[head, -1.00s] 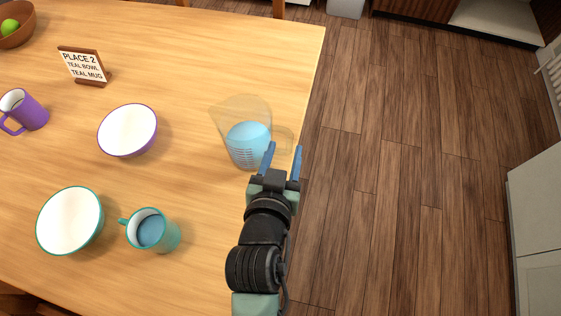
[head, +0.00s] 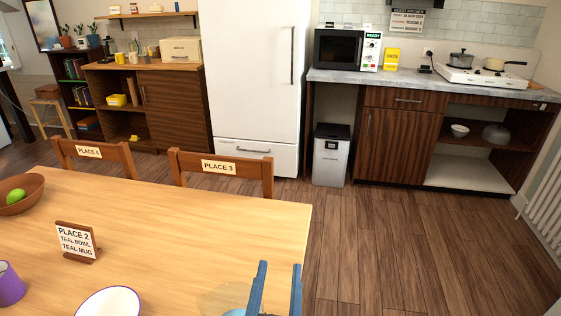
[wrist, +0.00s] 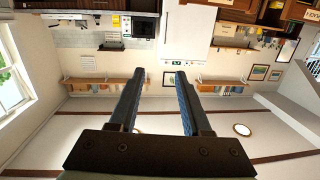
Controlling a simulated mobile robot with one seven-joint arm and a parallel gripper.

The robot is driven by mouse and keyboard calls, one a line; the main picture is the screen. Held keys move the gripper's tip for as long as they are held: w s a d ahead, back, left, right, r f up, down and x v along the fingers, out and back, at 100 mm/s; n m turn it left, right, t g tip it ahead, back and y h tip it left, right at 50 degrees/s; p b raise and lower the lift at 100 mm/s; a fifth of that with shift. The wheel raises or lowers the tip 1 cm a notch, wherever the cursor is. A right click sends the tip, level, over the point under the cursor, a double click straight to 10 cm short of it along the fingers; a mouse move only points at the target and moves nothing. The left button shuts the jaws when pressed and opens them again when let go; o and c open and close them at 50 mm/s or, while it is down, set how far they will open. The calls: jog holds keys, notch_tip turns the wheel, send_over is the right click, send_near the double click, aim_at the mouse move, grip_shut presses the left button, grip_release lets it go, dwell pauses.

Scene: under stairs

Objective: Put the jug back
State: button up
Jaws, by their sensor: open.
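The clear jug (head: 222,300) shows only in part at the bottom edge of the head view, on the table near its right edge. A bit of its blue content is visible; its lower part and handle are cut off or hidden. My gripper (head: 280,268) is open, just to the right of the jug, fingers pointing up in the picture. The wrist view shows the two spread fingers with nothing between them (wrist: 153,75); the jug is not in that view.
Beyond are a fridge (head: 256,75), a bin (head: 331,155) and a counter (head: 430,90). Floor at right is clear.

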notch_tip(320, 180, up, 24)
jog(key=t, duration=0.6)
jog(key=s+r+n+t+y, duration=0.1)
jog(key=s+r+t, duration=0.3)
jog(key=r, duration=1.1)
jog(key=shift+s+d+y, duration=0.15)
jog(key=shift+s+y, duration=0.25)
jog(key=shift+s, duration=0.7)
notch_tip(320, 180, up, 11)
jog(key=p, duration=1)
jog(key=shift+f+p, duration=0.15)
jog(key=shift+p, duration=0.2)
